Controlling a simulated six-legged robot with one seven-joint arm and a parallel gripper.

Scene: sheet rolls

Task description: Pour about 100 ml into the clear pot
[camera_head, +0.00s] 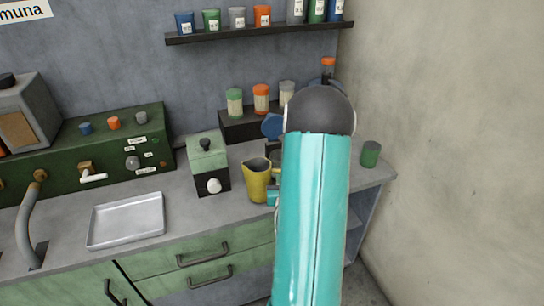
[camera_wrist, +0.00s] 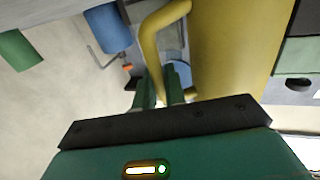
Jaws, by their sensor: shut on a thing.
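A yellow jug (camera_head: 257,181) is upright at the counter's front, left of my teal arm, with its open dark mouth facing up. In the wrist view the jug (camera_wrist: 232,50) fills the upper right, with its curved handle (camera_wrist: 151,45) to the left. My gripper (camera_wrist: 160,88) is shut on the jug's handle. In the head view my arm hides most of the gripper. I cannot tell whether the jug touches the counter. I cannot make out a clear pot; my arm covers part of the counter behind the jug.
A green-and-black box with a knob (camera_head: 208,165) stands close left of the jug. A metal tray (camera_head: 126,220) lies farther left. A green cup (camera_head: 371,154) is at the right end. Jars stand on a low black riser (camera_head: 240,128) behind; a shelf (camera_head: 262,33) hangs above.

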